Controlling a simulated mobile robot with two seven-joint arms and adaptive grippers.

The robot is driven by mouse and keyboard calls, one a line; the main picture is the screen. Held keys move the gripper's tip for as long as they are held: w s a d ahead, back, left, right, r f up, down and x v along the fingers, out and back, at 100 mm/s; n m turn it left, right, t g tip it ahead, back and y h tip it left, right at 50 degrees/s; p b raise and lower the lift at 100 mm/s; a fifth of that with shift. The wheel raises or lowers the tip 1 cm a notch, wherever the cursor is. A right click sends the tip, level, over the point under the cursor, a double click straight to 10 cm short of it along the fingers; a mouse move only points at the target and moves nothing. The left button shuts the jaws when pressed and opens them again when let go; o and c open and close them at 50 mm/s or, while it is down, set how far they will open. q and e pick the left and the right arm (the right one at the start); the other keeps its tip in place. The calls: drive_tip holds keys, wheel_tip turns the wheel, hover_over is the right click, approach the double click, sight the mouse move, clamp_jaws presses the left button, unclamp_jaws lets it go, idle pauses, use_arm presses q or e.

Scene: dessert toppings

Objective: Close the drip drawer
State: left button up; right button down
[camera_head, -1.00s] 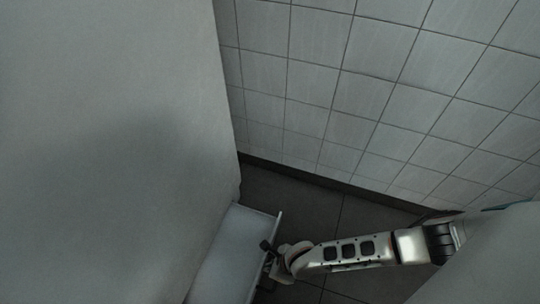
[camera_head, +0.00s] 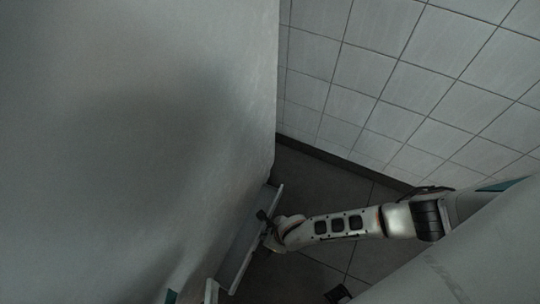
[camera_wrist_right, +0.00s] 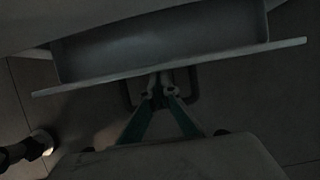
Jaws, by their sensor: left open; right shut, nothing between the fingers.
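The drip drawer (camera_head: 243,252) is a pale, shallow tray low on a large pale body, and it stands partly open. In the right wrist view its open inside and long front panel (camera_wrist_right: 245,54) run across the top. My right gripper (camera_head: 264,228) is at the outer side of the front panel. In the wrist view its fingers (camera_wrist_right: 161,84) are together and empty, with the tips at or just under the panel edge. Contact is hard to make out in the dark. My left gripper cannot be made out in either view.
The large pale body (camera_head: 130,130) fills the left. A tiled wall (camera_head: 390,80) stands behind, with dark floor (camera_head: 325,190) below.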

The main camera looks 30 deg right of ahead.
drive_tip(key=shift+w+a, duration=0.35)
drive_tip(key=shift+d+r, duration=0.15)
